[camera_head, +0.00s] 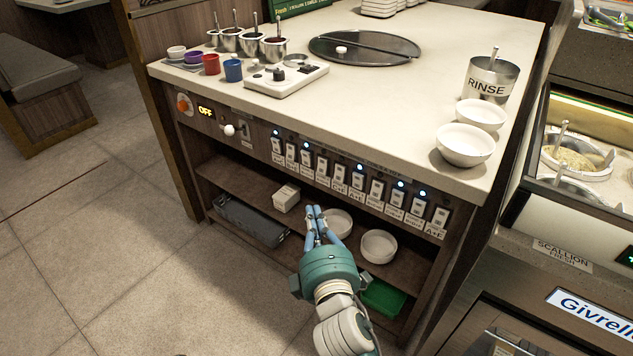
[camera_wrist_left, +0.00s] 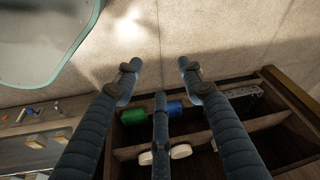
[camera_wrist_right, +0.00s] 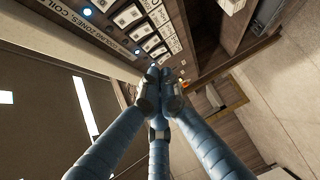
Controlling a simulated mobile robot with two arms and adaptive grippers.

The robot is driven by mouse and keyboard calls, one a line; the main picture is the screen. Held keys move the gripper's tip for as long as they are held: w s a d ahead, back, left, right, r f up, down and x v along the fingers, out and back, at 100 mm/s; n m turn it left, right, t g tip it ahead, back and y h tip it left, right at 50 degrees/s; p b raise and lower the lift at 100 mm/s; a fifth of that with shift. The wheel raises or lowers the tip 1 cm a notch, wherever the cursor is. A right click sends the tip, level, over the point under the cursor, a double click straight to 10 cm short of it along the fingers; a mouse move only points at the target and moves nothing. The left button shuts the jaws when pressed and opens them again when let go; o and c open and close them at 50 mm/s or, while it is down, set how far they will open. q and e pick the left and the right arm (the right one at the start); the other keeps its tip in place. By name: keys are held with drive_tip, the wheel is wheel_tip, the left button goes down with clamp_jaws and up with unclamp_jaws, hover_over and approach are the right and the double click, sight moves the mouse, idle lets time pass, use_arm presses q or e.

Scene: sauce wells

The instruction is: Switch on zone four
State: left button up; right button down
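A row of white rocker switches (camera_head: 340,173) with printed labels runs along the counter's front panel. Several small blue lights glow above some of them; the labels are too small to tell which is zone four. Part of the row also shows in the right wrist view (camera_wrist_right: 141,29), beside lettering that includes "ZONES: COIL". My right gripper (camera_head: 314,209) is in front of the shelf, below the switches. Its fingertips are together and empty, as the right wrist view (camera_wrist_right: 161,78) shows. My left gripper (camera_wrist_left: 159,68) is open and empty, outside the head view.
An orange knob (camera_head: 183,104), an OFF display (camera_head: 205,111) and a white-knobbed lever (camera_head: 229,130) are left of the switches. White bowls (camera_head: 378,246) and a green box (camera_head: 384,297) are on the shelves. Sauce pots (camera_head: 273,49) and a RINSE pot (camera_head: 489,82) stand on the counter.

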drive_tip(key=b, duration=0.2)
approach(322, 166)
drive_tip(key=w+a+f, duration=0.2)
drive_tip(key=w+a, duration=0.1)
drive_tip(key=a, duration=0.2)
use_arm(q)
drive_tip(key=shift+w+d+f+t+b, duration=0.1)
drive_tip(key=shift+w+f+t+b, duration=0.15)
drive_tip(key=shift+w+t+b, duration=0.05)
use_arm(e)
drive_tip(key=w+d, duration=0.2)
drive_tip(key=w, duration=0.1)
drive_tip(key=shift+f, duration=0.35)
drive_tip(key=shift+d, duration=0.1)
